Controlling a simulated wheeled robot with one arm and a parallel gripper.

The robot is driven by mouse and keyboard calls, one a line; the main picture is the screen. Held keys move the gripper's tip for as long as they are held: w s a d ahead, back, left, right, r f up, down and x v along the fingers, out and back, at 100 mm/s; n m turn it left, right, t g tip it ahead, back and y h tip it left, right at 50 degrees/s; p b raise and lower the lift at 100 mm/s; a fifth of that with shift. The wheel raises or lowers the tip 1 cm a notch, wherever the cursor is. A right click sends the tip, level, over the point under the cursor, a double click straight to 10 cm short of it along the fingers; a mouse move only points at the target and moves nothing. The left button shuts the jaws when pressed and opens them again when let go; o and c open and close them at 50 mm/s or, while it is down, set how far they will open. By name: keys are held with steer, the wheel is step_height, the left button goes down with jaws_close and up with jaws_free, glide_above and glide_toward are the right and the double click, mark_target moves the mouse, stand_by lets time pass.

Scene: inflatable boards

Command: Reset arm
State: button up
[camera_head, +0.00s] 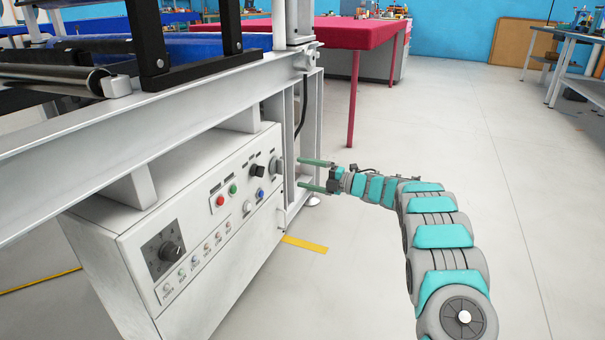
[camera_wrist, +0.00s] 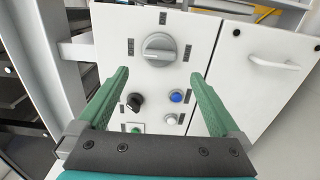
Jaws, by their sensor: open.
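My gripper (camera_head: 308,174) is at the end of my outstretched arm, at the right end of a white control panel (camera_head: 205,237) in the head view. Its two green fingers are apart with nothing between them. In the wrist view my gripper (camera_wrist: 158,85) points at the panel face. A large grey rotary knob (camera_wrist: 159,50) lies just beyond the fingertips, apart from them. A black knob (camera_wrist: 134,101) and a blue button (camera_wrist: 176,96) show between the fingers. I cannot tell how far the fingertips are from the panel.
A white machine frame (camera_head: 150,135) with rollers stands above the panel. A red-covered table (camera_head: 345,32) is behind it, and a grey workbench (camera_head: 570,60) is at the far right. A yellow floor strip (camera_head: 305,244) lies below. The floor (camera_head: 540,180) on the right is clear.

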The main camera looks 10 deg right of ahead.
steer(key=w+d+r+m+t+h, duration=0.2)
steer(key=d+r+m+t+h, duration=0.3)
steer(key=d+r+m+h, duration=0.75)
steer(key=s+d+r+m+g+h, duration=0.1)
steer(key=s+d+m+g+h, duration=0.1)
steer(key=s+m+h, duration=0.5)
steer(key=s+a+f+m+g, duration=0.2)
steer(key=s+f+m+g, duration=0.1)
steer(key=s, duration=0.8)
steer(key=s+a+f+m+g, duration=0.1)
steer(key=s+f+m+g, duration=0.15)
steer(key=s, duration=0.85)
steer(key=s+a+f+m+g+y, duration=0.1)
steer(key=s+a+f+g+y, duration=0.15)
steer(key=s+a, duration=0.65)
steer(key=s+a+f+m+g+y, duration=0.1)
steer(key=s+a+f+m+g, duration=0.2)
steer(key=s, duration=1.2)
steer(key=s+a+f+g+y, duration=0.1)
steer(key=s+a+f+g, duration=0.3)
steer(key=s, duration=0.7)
step_height(320, 180, up, 15)
steer(key=s+a+p, duration=0.1)
steer(key=s+p, duration=0.1)
steer(key=p, duration=1.2)
steer(key=shift+a, duration=0.2)
